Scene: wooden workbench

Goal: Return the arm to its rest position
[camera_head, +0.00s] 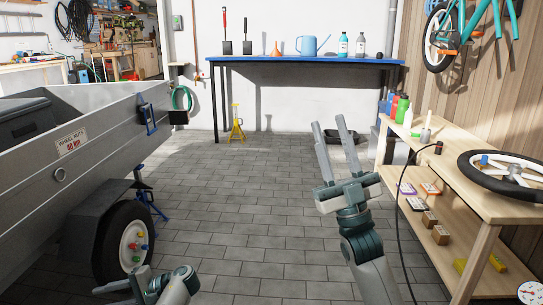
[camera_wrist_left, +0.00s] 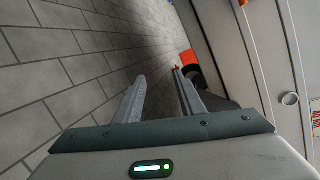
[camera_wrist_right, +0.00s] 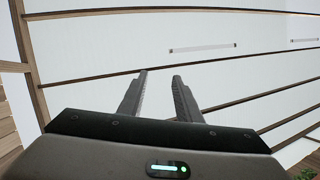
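My right gripper (camera_head: 328,122) is raised in front of me over the tiled floor, left of the wooden bench. Its two fingers point up and stand apart. In the right wrist view the fingers (camera_wrist_right: 160,75) are open with nothing between them, against a white ceiling with wooden strips. Part of my left arm shows at the bottom left in the head view, near the trailer wheel (camera_head: 124,241). In the left wrist view my left gripper (camera_wrist_left: 160,76) is open and empty, with floor tiles and the trailer's grey side (camera_wrist_left: 235,45) beyond it.
The grey trailer (camera_head: 95,150) fills the left side. A blue-topped table (camera_head: 290,60) stands at the back.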

